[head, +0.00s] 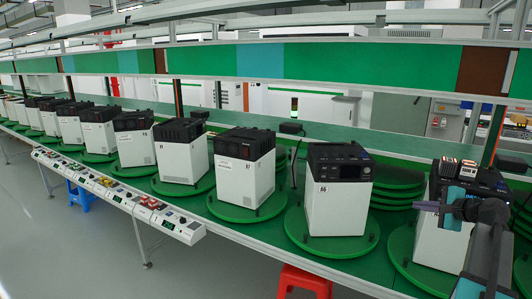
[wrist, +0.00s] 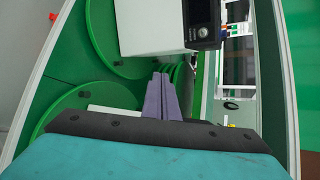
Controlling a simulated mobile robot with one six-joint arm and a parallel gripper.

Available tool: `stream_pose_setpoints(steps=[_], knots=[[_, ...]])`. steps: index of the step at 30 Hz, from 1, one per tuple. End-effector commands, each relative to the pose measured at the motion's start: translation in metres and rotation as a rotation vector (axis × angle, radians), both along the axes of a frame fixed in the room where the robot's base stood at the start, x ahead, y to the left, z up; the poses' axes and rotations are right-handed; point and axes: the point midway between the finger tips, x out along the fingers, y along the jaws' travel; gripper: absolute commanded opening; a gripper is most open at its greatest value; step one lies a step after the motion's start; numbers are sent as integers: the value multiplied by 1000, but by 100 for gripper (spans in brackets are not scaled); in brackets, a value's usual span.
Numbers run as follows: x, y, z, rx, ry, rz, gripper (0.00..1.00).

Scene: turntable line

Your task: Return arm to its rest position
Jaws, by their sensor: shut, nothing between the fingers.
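My gripper (head: 420,206) is at the right of the head view, its purple fingers pointing left in front of the rightmost white unit (head: 430,240). In the wrist view the fingers of my gripper (wrist: 162,80) are together and empty, with my teal gripper body at the bottom. My arm is bent, rising from the lower right corner of the head view. A white unit with a black top (head: 338,200) stands left of the fingers on a green turntable (head: 330,245). Whether the gripper touches the rightmost unit cannot be told.
Several similar units stand on turntables along the green line to the left. Small control boxes (head: 165,215) line its front edge. A red stool (head: 305,281) and a blue stool (head: 82,196) stand below. A shelf rail (head: 330,65) runs above. Grey floor (head: 60,250) in front is clear.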

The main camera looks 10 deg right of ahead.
Motion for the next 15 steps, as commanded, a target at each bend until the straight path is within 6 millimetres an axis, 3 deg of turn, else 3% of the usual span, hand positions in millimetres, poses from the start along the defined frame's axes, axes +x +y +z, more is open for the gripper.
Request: stream_pose_setpoints(steps=[1, 6, 15], knots=[[14, 19, -18, 17, 14, 29, 0], [45, 76, -74, 68, 64, 110, 0], [72, 181, -179, 122, 187, 240, 0]])
